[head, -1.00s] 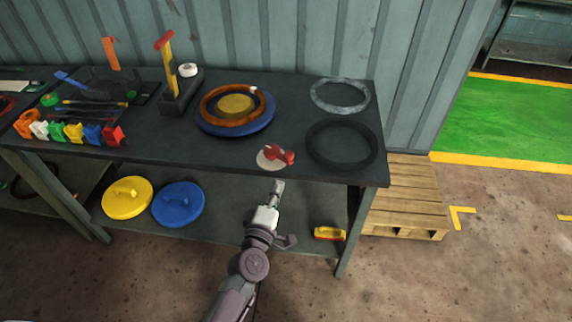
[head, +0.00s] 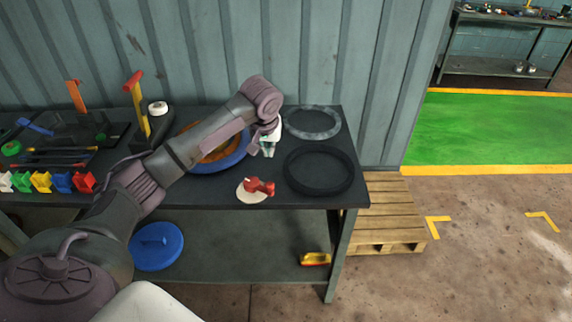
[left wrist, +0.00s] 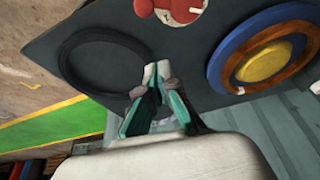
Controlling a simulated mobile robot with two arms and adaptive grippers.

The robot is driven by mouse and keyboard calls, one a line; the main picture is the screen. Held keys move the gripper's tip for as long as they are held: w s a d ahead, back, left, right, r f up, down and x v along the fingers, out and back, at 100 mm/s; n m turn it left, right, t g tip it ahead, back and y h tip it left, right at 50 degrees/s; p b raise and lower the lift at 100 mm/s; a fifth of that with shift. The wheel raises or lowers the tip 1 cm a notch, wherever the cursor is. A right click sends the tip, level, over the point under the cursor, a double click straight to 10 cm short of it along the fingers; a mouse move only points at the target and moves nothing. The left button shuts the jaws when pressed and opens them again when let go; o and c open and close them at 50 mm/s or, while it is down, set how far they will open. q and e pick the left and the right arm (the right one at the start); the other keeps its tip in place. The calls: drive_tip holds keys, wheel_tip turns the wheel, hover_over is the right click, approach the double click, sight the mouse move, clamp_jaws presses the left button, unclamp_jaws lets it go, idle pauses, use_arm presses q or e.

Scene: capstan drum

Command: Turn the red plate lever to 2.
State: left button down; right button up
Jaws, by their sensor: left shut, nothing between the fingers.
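The red plate lever (head: 259,187) sits on a round pale plate (head: 247,196) at the front edge of the dark bench, its handle pointing right in the head view. In the left wrist view the red lever (left wrist: 165,8) is at the top edge, partly cut off. My left gripper (head: 267,150) hangs above the bench, behind the lever and apart from it, between the blue disc and the black ring. Its fingers (left wrist: 155,85) are shut with nothing between them. Marks on the plate are too small to read in the head view. My right gripper is out of view.
A black ring (head: 289,176) lies right of the lever, with a grey ring (head: 336,128) behind it. A blue disc (head: 232,164) with an orange ring is partly hidden behind my left arm. Colored clips (head: 62,183) stand at left. A pallet (head: 390,211) is beside the bench.

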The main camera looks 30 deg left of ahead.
sight(258, 187)
use_arm(q)
drive_tip(key=p+x, duration=0.1)
drive_tip(key=x, duration=0.8)
drive_tip(key=shift+s+d+f+p, duration=0.1)
drive_tip(key=shift+s+p, duration=0.15)
drive_tip(key=shift+p, duration=0.35)
drive_tip(key=shift+s+d+p, duration=0.2)
drive_tip(key=shift+s+p, duration=0.1)
drive_tip(key=shift+s, duration=0.15)
drive_tip(key=shift+s+d+p, duration=0.25)
drive_tip(key=shift+s+p, duration=0.05)
drive_tip(key=shift+s, duration=0.15)
drive_tip(key=shift+s+d+f, duration=0.15)
drive_tip(key=shift+s+d, duration=0.2)
drive_tip(key=shift+s, duration=0.3)
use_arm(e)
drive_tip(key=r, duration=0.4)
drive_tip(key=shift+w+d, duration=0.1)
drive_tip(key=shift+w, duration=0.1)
use_arm(q)
drive_tip(key=shift+f, duration=0.1)
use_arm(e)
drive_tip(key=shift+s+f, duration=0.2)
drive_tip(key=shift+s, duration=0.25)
